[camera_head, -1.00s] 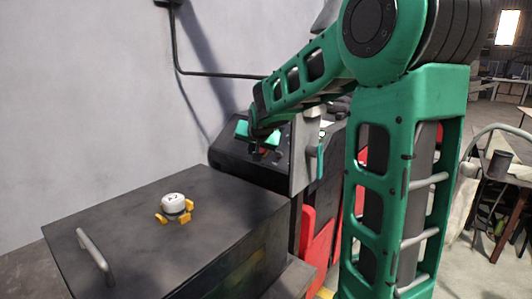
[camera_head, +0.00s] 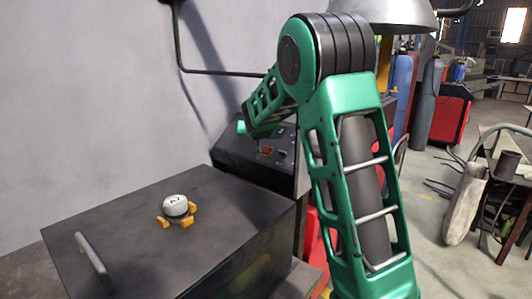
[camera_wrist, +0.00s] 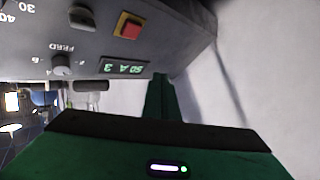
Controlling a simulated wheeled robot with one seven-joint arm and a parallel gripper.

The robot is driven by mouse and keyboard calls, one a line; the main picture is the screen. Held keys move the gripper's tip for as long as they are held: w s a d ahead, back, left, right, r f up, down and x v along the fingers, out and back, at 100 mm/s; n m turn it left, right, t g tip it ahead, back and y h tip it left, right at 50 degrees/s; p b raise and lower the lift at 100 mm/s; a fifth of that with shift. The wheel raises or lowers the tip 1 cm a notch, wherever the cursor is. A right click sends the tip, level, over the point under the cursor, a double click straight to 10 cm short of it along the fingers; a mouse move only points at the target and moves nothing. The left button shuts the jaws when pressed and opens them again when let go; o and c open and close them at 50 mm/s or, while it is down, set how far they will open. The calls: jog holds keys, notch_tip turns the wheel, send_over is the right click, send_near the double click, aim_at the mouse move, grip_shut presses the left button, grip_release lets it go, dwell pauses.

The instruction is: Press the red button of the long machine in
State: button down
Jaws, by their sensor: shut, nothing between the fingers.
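The red button (camera_wrist: 131,27) is a square red cap on a yellow plate on the machine's grey panel (camera_wrist: 95,45), which appears upside down in the wrist view. In the head view the dark machine (camera_head: 232,157) stands against the wall, and the red button (camera_head: 266,150) shows small on its panel. My gripper (camera_wrist: 158,78) is shut and empty. Its tip is near the panel's edge beside the lit green display (camera_wrist: 124,68), apart from the button in the picture. In the head view my gripper (camera_head: 242,129) is at the panel's upper left; its fingertips are hard to make out.
Knobs (camera_wrist: 62,66) and a switch (camera_wrist: 82,17) sit near the button. A dark box (camera_head: 130,235) with a handle stands in front, with a white-and-yellow item (camera_head: 175,207) on it. A pale wall (camera_head: 90,90) is behind. Gas cylinders (camera_head: 425,95) stand at the right.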

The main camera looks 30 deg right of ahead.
aim_at(264, 148)
jog(key=shift+w+d+f, duration=0.3)
jog(key=shift+d+f, duration=0.55)
jog(key=shift+f, duration=0.25)
jog(key=shift+w+d+f, duration=0.3)
jog(key=shift+d+f, duration=0.5)
jog(key=shift+f, duration=0.35)
jog(key=shift+w+d+f, duration=0.3)
jog(key=shift+d+f, duration=0.55)
jog(key=shift+f, duration=0.25)
jog(key=shift+f, duration=0.1)
jog(key=shift+d+f, duration=0.2)
jog(key=shift+d+f, duration=0.3)
jog(key=shift+f, duration=0.05)
dwell(0.6)
jog(key=shift+r, duration=0.1)
jog(key=shift+s+a+r, duration=0.15)
jog(key=shift+a+r, duration=0.4)
jog(key=shift+r, duration=0.05)
dwell(0.4)
